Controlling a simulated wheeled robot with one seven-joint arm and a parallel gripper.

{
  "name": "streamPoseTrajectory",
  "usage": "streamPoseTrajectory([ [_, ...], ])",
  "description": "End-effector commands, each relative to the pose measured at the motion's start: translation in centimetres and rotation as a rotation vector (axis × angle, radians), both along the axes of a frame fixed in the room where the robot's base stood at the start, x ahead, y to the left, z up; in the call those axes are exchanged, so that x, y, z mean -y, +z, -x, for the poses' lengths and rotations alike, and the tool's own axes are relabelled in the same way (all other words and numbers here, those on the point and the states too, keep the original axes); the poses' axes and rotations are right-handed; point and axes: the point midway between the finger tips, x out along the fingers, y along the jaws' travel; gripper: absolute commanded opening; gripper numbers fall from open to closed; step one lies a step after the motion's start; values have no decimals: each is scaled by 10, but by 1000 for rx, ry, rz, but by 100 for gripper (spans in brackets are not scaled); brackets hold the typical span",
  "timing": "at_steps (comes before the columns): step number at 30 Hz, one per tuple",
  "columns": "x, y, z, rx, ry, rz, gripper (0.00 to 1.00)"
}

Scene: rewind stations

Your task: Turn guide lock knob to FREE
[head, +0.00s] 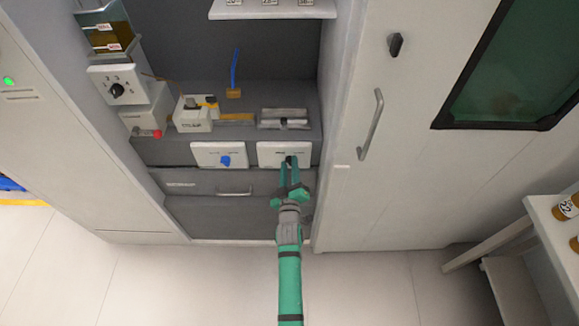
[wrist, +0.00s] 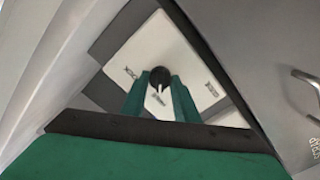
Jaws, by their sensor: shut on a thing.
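The guide lock knob (wrist: 159,76) is a dark round knob with a white pointer line, on a white panel (wrist: 196,62) in the wrist view. In that view one label reading like "LOCK" is left of the knob and another, too small to read surely, is right of it. In the head view the white panel (head: 271,148) is on the front of the station's bench. My gripper (wrist: 158,84) has its two green fingers on either side of the knob, shut on it. In the head view my gripper (head: 291,166) reaches up to the panel, and its fingers partly hide the knob.
A similar white panel with a blue knob (head: 225,160) is just left. Below is a drawer with a handle (head: 234,193). A tall door with a bar handle (head: 371,125) stands right. A side table (head: 548,215) holds orange bottles. The floor in front is clear.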

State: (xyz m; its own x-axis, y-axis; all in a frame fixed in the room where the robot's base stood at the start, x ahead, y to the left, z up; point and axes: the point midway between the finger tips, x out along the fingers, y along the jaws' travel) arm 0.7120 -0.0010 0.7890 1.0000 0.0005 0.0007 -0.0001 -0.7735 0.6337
Motion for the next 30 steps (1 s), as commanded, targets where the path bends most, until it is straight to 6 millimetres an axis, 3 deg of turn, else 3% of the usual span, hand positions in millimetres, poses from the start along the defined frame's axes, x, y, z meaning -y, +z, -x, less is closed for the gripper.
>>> streamPoseTrajectory([
  [11, 2, -3, 1, -5, -3, 5, 5],
  [12, 2, -3, 1, -5, -3, 5, 37],
  [14, 2, -2, 1, -4, -2, 5, 46],
  [23, 1, -1, 1, -2, -1, 3, 46],
  [30, 3, -2, 23, -3, -4, 6, 46],
])
